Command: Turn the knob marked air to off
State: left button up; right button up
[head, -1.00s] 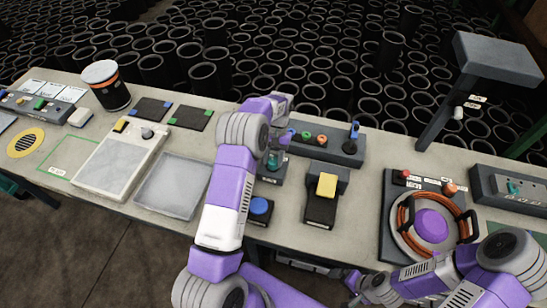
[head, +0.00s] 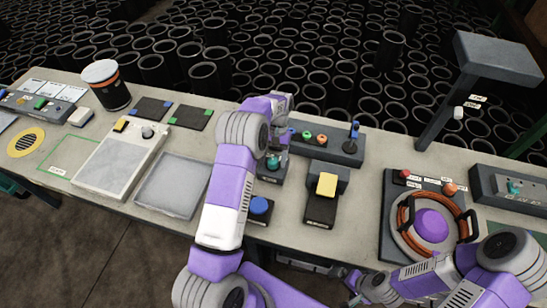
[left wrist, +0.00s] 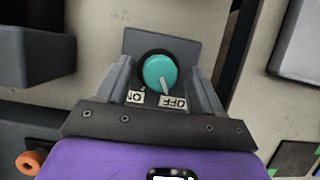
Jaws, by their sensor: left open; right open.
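A teal round knob (left wrist: 160,72) on a small dark box (left wrist: 185,48) sits between the fingers of my left gripper (left wrist: 160,88) in the left wrist view. The fingers are open, one on each side, with visible gaps to the knob. Its pale pointer points down in that view, close to the OFF label (left wrist: 173,102); the ON label (left wrist: 135,97) is to the left. No "air" marking is readable. In the head view the knob (head: 273,159) is partly hidden by my left gripper (head: 276,146). My right gripper (head: 357,287) is open, at the table's front edge.
A box with coloured buttons (head: 318,140) stands just behind and right of the knob box. A yellow-topped block (head: 327,184) and a blue button (head: 260,206) are nearby. Another teal knob (head: 514,187) is on a far-right box. A coiled orange hose (head: 404,216) lies left of it.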

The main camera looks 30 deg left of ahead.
pick_arm(q)
jog(key=v, duration=0.7)
jog(key=shift+r+p, duration=0.25)
jog(key=shift+p, duration=0.1)
